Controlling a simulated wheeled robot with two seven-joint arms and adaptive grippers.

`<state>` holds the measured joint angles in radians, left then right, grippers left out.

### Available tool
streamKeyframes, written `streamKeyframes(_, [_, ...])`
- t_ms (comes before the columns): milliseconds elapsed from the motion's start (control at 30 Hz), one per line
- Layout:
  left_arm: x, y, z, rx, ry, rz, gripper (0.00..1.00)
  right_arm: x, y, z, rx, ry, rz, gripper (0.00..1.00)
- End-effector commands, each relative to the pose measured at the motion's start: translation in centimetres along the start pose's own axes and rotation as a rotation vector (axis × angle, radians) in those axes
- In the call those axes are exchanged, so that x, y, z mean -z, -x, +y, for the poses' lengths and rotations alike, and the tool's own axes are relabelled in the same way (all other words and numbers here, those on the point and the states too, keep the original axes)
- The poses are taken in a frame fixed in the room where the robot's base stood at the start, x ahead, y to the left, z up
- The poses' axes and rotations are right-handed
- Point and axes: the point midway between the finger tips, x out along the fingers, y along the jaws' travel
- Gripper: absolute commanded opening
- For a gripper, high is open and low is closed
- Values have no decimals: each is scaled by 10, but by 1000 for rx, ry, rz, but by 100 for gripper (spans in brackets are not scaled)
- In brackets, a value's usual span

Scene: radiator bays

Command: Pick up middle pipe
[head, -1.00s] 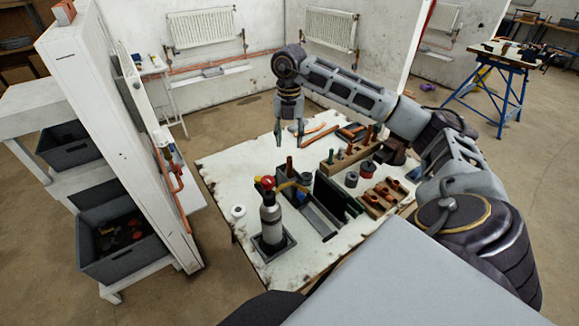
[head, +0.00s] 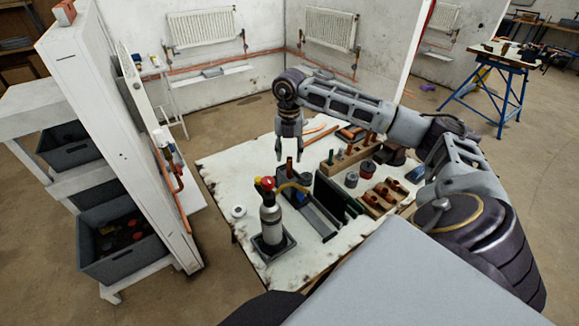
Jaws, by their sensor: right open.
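Copper pipes lie at the back of the white worktable (head: 222,175). One longer pipe (head: 322,136) slants to the right of my right gripper, with a shorter piece (head: 313,128) just behind it. I cannot tell for sure which one is the middle pipe. My right gripper (head: 290,157) points down, open and empty, over the table's back left part, left of these pipes. My left gripper is out of view.
A gas torch bottle (head: 270,222) stands in a dark tray at the table's front left. A dark upright plate (head: 331,197), small cans and wooden racks (head: 378,199) fill the middle and right. A white panel (head: 120,130) stands left. The table's left strip is mostly clear.

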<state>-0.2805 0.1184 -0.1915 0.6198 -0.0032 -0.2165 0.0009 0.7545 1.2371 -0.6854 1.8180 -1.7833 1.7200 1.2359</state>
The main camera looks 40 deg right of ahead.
Motion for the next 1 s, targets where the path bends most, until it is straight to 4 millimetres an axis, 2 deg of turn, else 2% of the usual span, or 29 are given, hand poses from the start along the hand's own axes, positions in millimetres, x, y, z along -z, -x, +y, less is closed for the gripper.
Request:
streamKeyframes(233, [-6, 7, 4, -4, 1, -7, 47, 1, -25, -2, 3, 0, 3, 44])
streamKeyframes(433, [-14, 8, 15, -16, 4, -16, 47, 0, -43, -1, 1, 0, 1, 44])
streamKeyframes(967, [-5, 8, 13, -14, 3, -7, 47, 0, -47, -1, 1, 0, 1, 44])
streamKeyframes(1000, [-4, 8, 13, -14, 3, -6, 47, 0, -46, -1, 1, 0, 1, 40])
